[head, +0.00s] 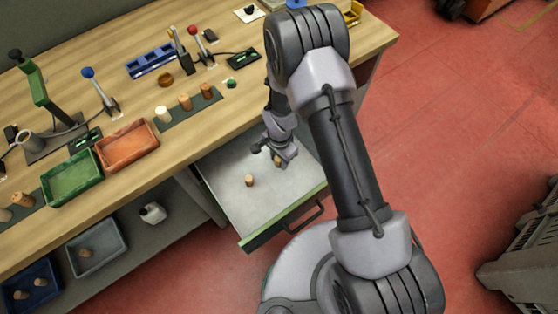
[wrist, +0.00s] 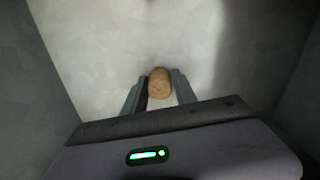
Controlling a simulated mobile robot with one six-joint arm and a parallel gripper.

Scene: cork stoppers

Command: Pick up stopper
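A brown cork stopper (wrist: 160,84) stands between the two fingers of my gripper (wrist: 160,90) in the wrist view. The fingers lie close along both its sides; whether they press on it cannot be told. In the head view, my gripper (head: 276,158) is low inside the open drawer (head: 225,200), and part of this stopper shows at the fingers. A second cork stopper (head: 249,181) stands on the drawer floor to the left of my gripper, clear of it.
The drawer's walls and green-edged front (head: 285,215) surround my gripper. On the wooden worktop are a dark strip (head: 205,104) with several stoppers, a green tray (head: 72,178) and an orange tray (head: 127,146). A grey bin (head: 97,247) and a blue bin (head: 32,284) stand below.

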